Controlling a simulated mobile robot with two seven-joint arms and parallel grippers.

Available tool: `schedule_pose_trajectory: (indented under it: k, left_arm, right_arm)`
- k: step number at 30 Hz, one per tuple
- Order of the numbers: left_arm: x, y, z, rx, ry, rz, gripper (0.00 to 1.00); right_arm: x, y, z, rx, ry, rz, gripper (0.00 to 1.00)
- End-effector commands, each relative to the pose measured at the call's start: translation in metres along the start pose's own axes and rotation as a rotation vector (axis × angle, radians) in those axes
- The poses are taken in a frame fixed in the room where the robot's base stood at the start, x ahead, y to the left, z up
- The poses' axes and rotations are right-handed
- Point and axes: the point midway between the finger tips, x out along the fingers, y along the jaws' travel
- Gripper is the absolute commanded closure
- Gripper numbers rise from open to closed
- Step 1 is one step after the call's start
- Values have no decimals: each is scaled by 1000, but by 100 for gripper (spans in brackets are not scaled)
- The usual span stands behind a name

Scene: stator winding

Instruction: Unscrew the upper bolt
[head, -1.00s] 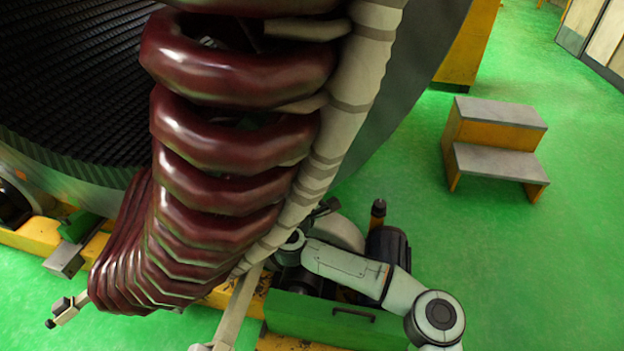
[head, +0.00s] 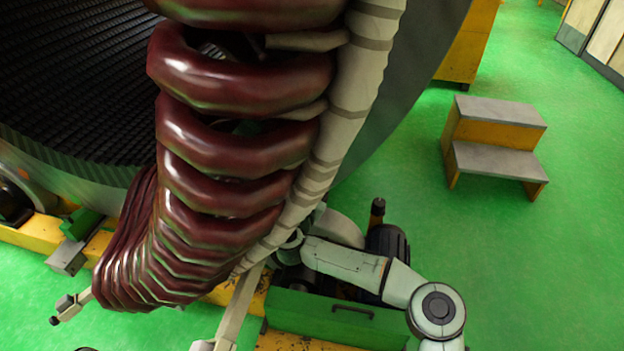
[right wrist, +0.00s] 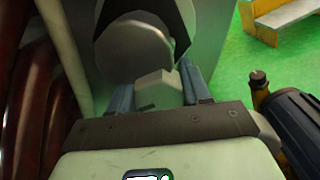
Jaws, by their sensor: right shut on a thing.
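In the right wrist view my right gripper (right wrist: 158,94) has its two blue-grey fingers on either side of a pale, faceted piece that looks like the bolt (right wrist: 156,88). The fingers are shut on it. A large round grey disc (right wrist: 135,48) lies just beyond it. In the head view my right arm (head: 345,264) reaches in from the lower right. Its gripper is hidden there behind the pale wrapped ring (head: 342,118) of the winding, so the bolt cannot be seen in that view.
Dark red coils (head: 235,85) of the stator winding fill the left and middle of the head view, close to my right arm. A green housing (head: 330,318) and a dark motor (head: 387,245) are beside the arm. A step stool (head: 497,130) stands on open green floor at right.

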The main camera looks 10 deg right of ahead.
Motion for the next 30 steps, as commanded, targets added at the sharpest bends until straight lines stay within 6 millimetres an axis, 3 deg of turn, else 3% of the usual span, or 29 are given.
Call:
schedule_pose_trajectory:
  k: [7, 8, 9, 10, 22, 26, 30]
  left_arm:
    - [0, 0, 0, 0, 0, 0, 57]
    - [0, 0, 0, 0, 0, 0, 57]
    - [0, 0, 0, 0, 0, 0, 57]
    - [0, 0, 0, 0, 0, 0, 57]
    - [-2, 2, -2, 1, 5, 3, 57]
    - [-7, 6, -7, 6, 23, 11, 57]
    - [-14, 14, -16, 13, 53, 25, 57]
  right_arm:
    - [-1, 0, -4, -1, 8, 0, 83]
    - [-1, 0, -4, -1, 8, 0, 43]
    - [-1, 0, -4, -1, 8, 0, 30]
    - [-1, 0, -4, -1, 7, 0, 27]
    - [-8, 1, -1, 1, 4, 2, 27]
    - [-26, 1, 0, 0, 4, 4, 27]
    - [-57, 1, 0, 0, 4, 5, 27]
